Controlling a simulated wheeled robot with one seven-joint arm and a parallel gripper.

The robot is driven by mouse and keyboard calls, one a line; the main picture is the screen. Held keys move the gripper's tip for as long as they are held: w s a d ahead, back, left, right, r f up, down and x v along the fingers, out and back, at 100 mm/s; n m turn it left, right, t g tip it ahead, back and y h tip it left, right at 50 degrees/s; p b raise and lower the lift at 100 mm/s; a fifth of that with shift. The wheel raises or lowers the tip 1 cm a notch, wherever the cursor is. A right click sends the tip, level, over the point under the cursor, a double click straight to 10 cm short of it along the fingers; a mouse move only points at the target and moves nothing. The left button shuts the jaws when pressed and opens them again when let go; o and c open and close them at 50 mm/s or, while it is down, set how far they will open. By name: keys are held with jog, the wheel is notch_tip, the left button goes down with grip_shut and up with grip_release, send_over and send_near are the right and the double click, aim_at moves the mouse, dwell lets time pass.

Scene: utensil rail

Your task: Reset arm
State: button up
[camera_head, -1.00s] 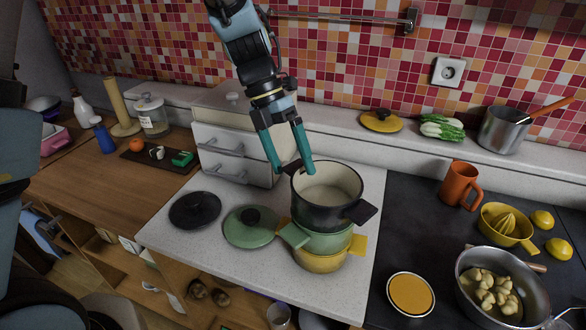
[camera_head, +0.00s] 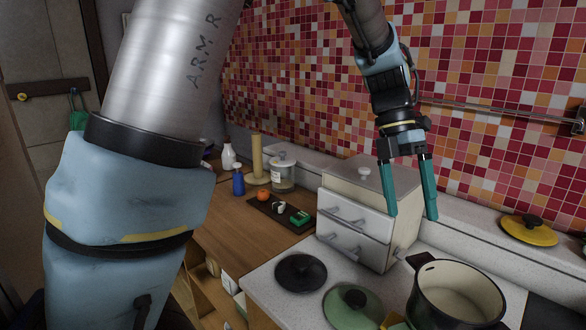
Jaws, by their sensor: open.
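My gripper (camera_head: 413,216) points downward with its two teal fingers apart and nothing between them. It is in front of the right side of the white drawer box (camera_head: 350,222), above and behind the black pot (camera_head: 458,293) in the picture. The fingers are apart from the pot. My arm comes down from the top of the view, and a large arm link fills the left part.
A black lid (camera_head: 300,272) and a green lid (camera_head: 352,308) lie on the pale counter. A yellow lid (camera_head: 528,230) lies on the ledge at right. A metal rail (camera_head: 500,113) runs along the tiled wall. A wooden counter (camera_head: 215,222) holds several small items.

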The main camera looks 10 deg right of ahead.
jog(key=w+a+f+m+t, duration=0.25)
jog(key=w+a+m, duration=0.25)
jog(key=w+a, duration=0.3)
jog(key=a+f+m+t, duration=0.2)
jog(key=a+m, duration=0.6)
jog(key=a, duration=0.6)
jog(key=w+a+f+m+t, duration=0.1)
jog(key=a+f+m+t, duration=0.1)
jog(key=a+f+m, duration=0.3)
jog(key=a+m, duration=0.4)
jog(key=a, duration=0.5)
jog(key=shift+w+y+b, duration=0.3)
jog(key=shift+y+b, duration=0.1)
